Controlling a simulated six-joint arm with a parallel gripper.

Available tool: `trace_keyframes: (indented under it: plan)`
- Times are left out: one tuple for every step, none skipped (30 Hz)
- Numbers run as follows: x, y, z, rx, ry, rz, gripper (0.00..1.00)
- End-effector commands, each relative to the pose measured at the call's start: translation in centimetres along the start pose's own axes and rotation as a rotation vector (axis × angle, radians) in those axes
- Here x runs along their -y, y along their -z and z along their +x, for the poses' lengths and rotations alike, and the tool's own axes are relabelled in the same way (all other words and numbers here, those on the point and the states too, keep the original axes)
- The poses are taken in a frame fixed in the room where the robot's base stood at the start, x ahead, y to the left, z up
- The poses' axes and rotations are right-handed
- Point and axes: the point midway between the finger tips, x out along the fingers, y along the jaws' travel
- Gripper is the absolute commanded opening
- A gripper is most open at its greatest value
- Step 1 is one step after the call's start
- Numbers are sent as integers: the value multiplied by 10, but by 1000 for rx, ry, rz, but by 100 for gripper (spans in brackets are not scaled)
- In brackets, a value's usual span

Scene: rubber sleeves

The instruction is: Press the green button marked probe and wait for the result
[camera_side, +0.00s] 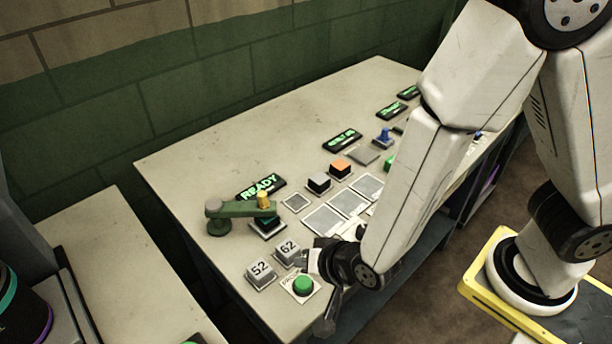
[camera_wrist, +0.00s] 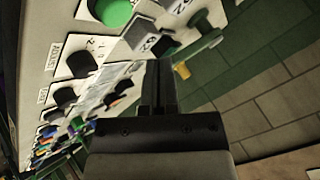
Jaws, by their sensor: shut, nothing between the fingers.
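The green button (camera_side: 303,285) is a round cap on a white plate near the front left corner of the table. The plate's small lettering is hard to read. The button also shows at the top of the wrist view (camera_wrist: 112,10), cut by the frame edge. My gripper (camera_side: 302,259) is just behind and above the button in the side view, apart from it as far as I can tell. In the wrist view my fingers (camera_wrist: 158,80) are together and empty. A display (camera_side: 261,187) at the back left reads READY in green.
Grey blocks marked 52 (camera_side: 261,272) and 62 (camera_side: 287,251) stand close beside the button. A green arm with a yellow knob (camera_side: 240,208) sits behind them over a dark pad. Light panels, coloured blocks and more displays fill the table to the right. The table's back left is bare.

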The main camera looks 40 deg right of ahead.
Motion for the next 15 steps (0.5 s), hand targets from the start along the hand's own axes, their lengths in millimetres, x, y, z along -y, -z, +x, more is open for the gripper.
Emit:
trace_keyframes:
  plan:
    - [-3,-3,3,1,-2,-2,0]
    - [-4,-4,5,1,-2,-1,0]
    - [-6,-6,8,1,-1,-2,0]
    - [-7,-7,9,2,-1,-1,0]
    - [-9,-8,11,1,-2,-1,0]
    - [-10,-10,13,1,-1,-1,0]
    - [-11,-11,15,1,-2,-1,0]
    - [-12,-12,17,0,-1,-1,0]
    - [-14,-14,18,1,-1,-1,0]
    - [-15,-15,20,1,-1,-1,0]
    - [-16,-16,21,1,-2,-1,0]
    - [-16,-16,22,1,-1,0,0]
    - [-17,-17,23,1,-1,1,0]
    - [-18,-18,24,1,0,1,0]
    - [-18,-18,25,1,0,0,0]
